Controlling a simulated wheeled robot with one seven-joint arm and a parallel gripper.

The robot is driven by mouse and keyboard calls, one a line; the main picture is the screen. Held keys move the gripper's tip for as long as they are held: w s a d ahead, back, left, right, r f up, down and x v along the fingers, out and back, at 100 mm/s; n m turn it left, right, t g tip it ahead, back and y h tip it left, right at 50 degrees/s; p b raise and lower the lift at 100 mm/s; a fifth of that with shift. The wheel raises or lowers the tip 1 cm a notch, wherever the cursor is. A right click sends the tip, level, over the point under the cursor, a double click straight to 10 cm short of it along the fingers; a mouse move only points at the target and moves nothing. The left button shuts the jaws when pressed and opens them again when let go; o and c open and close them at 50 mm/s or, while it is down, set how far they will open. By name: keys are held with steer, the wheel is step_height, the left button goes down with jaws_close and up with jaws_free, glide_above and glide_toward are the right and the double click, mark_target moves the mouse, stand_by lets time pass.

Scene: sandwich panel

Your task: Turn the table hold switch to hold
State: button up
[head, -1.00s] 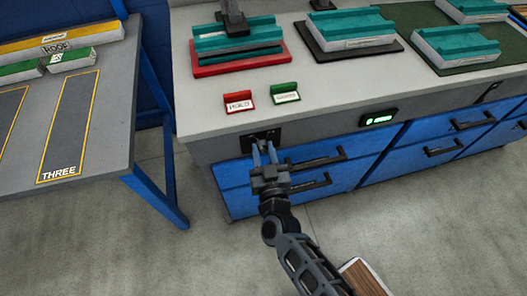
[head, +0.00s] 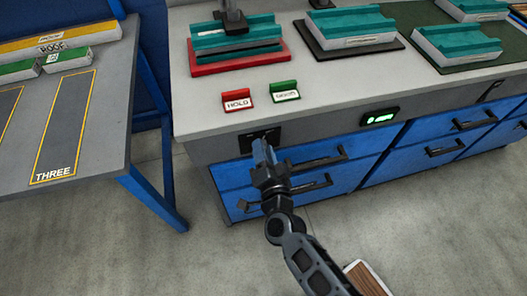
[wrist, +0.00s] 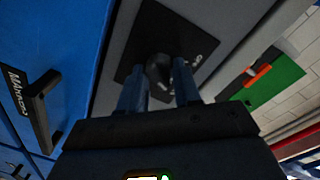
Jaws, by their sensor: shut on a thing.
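The table hold switch is a dark knob (wrist: 157,68) on a black plate (wrist: 163,28) in the wrist view. The plate (head: 246,143) also shows on the bench's front face in the head view, partly hidden behind my gripper. My gripper (head: 260,149) is at the plate, with its two blue-grey fingers seen nearly in line. In the wrist view my gripper (wrist: 159,92) has one finger on each side of the knob and is shut on it. Pale lettering on the plate is partly covered, and I cannot read the knob's setting.
A red HOLD sign (head: 237,102) and a green sign (head: 285,94) stand on the bench top (head: 330,92) above. Blue drawers with black handles (head: 318,161) lie just right of my gripper. A grey side table (head: 105,130) stands at the left, with open floor between.

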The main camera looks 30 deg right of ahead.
steer(key=shift+s+f+m, duration=0.1)
steer(key=shift+m, duration=0.8)
steer(key=o, duration=1.1)
steer(key=shift+c, duration=0.2)
steer(key=b+v, duration=0.1)
steer(key=v, duration=0.6)
steer(key=shift+s+b, duration=0.3)
steer(key=shift+s, duration=0.05)
steer(key=shift+s, duration=0.1)
